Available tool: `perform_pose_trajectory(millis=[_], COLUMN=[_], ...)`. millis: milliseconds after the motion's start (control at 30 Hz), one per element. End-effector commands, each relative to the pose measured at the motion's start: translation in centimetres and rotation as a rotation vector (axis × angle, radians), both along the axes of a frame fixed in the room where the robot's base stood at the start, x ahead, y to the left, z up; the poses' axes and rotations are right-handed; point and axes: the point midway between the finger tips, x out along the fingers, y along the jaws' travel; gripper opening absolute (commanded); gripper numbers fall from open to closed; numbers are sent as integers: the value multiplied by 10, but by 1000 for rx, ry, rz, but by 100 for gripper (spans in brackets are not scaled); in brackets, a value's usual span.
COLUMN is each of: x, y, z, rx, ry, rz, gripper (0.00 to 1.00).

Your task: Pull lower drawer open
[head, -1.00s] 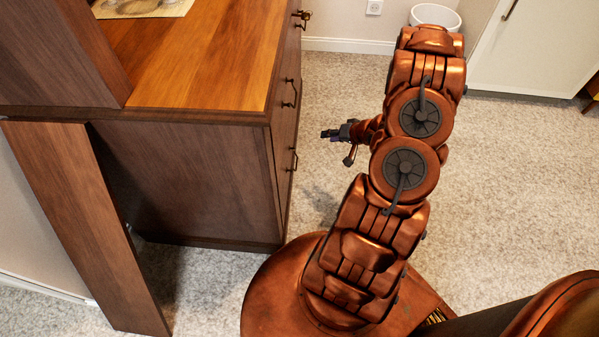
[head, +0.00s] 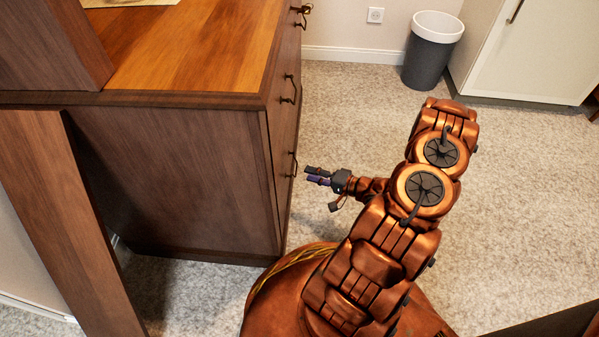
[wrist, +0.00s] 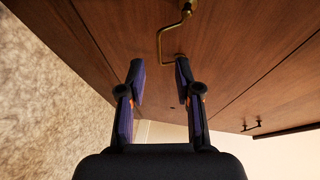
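The wooden cabinet (head: 180,185) stands at left in the head view, its drawer fronts seen edge-on. The lower drawer's handle (head: 294,164) is a thin dark pull; in the wrist view the lower drawer front (wrist: 225,55) carries a bent brass handle (wrist: 163,42). The drawer looks shut. My gripper (head: 307,175) is open and empty, level with the handle and just right of it. In the wrist view, the fingertips (wrist: 160,65) are spread, with the handle ahead of the gap between them. I see no clear contact.
Another pull (head: 289,90) sits higher on the front, and one more shows in the wrist view (wrist: 252,127). A leaning wooden panel (head: 75,220) stands at lower left. A grey bin (head: 430,55) and a white cabinet (head: 535,50) are at the back. Carpet right of my arm is clear.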

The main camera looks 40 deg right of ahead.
Motion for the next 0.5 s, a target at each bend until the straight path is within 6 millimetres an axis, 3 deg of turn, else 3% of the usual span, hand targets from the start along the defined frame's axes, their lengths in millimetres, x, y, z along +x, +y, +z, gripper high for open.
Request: perform_pose_trajectory(millis=[500], x=[43], y=[21], z=[-10], rx=[-3], ry=[1], rz=[1], gripper=[33])
